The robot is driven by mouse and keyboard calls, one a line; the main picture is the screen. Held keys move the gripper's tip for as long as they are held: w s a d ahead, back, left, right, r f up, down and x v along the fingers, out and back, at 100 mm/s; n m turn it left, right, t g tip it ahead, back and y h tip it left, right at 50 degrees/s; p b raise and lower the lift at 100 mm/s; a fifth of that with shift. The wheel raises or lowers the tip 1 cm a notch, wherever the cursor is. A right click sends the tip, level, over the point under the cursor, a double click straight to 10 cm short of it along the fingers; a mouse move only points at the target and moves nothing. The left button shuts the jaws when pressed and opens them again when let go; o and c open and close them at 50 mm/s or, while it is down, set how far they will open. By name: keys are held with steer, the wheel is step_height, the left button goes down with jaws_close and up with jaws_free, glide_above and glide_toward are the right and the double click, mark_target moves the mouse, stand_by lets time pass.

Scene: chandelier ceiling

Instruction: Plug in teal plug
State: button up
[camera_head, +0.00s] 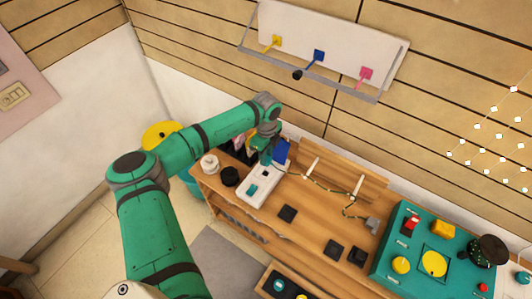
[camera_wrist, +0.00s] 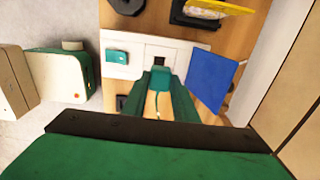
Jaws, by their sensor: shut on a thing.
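A white power strip (camera_head: 262,183) lies on the wooden bench, with a teal switch (camera_wrist: 117,56) and a dark square socket (camera_wrist: 156,61). My gripper (camera_head: 267,160) is over the strip's far end. In the wrist view my gripper (camera_wrist: 160,84) points at the strip, its tips just below the socket in the picture. It is shut on the teal plug (camera_wrist: 160,75), a small teal piece between the fingertips. The fingers hide most of the plug. A thin cord (camera_wrist: 157,106) runs back between the fingers. I cannot tell whether the plug touches the strip.
A blue panel (camera_wrist: 211,76) stands close to the right of my gripper. The light cord (camera_head: 315,182) trails across the wooden bench (camera_head: 300,233) past white posts to a grey piece (camera_head: 373,225). A teal board (camera_head: 395,238) with knobs stands at right. Black squares lie on the bench.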

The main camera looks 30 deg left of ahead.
steer(key=shift+f, duration=0.6)
steer(key=shift+w+d+f, duration=0.1)
steer(key=shift+f, duration=0.5)
steer(key=shift+s+a+f, duration=0.1)
steer(key=shift+a+f, duration=0.05)
steer(key=shift+f, duration=0.35)
steer(key=shift+s+a+f, duration=0.1)
steer(key=shift+f, duration=0.35)
steer(key=shift+d+f, duration=0.1)
steer(key=shift+f, duration=0.15)
steer(key=shift+w+f, duration=0.1)
steer(key=shift+f, duration=0.05)
steer(key=shift+f, duration=0.5)
